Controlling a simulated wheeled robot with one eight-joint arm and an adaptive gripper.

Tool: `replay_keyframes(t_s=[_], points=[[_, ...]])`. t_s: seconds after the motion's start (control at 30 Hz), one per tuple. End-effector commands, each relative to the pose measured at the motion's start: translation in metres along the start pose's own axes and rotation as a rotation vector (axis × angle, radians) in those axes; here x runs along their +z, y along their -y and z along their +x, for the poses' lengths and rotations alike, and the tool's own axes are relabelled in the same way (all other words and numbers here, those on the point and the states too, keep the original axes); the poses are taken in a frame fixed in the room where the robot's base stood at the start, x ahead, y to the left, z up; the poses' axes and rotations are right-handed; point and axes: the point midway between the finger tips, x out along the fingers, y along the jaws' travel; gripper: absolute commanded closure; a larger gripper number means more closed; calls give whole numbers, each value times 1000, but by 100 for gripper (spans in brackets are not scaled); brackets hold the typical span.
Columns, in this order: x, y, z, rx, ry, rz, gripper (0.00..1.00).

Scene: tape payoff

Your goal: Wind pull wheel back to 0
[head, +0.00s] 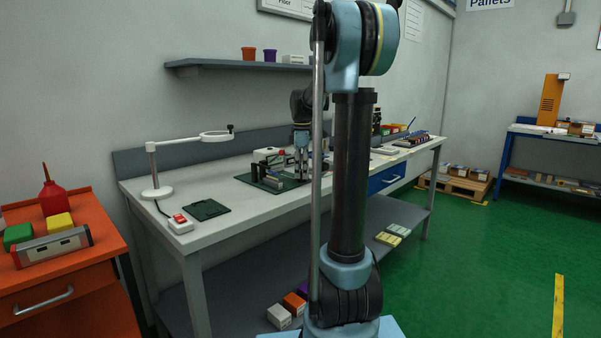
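A small bench device (268,155) with a white and red part and grey blocks sits on the white workbench (228,219), on a dark green mat. It may be the tape payoff. I cannot make out a pull wheel or its scale at this size. My gripper (301,172) points down at the right side of this device, just above or at the mat. My arm's column hides what lies directly to its right. Whether the fingers are open, shut or touching anything is too small to tell.
A magnifier lamp (155,172), a dark green pad (206,209) and a red-switched box (180,224) stand on the bench's left part. An orange cabinet (75,285) is at the left. A shelf (225,65) hangs above the bench. Green floor (485,270) is open at the right.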

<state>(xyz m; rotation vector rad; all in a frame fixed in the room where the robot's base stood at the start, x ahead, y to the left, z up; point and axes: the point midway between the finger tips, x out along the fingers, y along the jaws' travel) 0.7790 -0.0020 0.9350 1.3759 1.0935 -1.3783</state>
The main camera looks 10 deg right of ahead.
Motion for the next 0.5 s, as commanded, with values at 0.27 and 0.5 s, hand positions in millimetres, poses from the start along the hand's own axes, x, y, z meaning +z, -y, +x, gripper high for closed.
replay_keyframes(t_s=[0.27,0.5], points=[[0,0,0,0,0,0,39],[0,0,-6,1,0,0,39]])
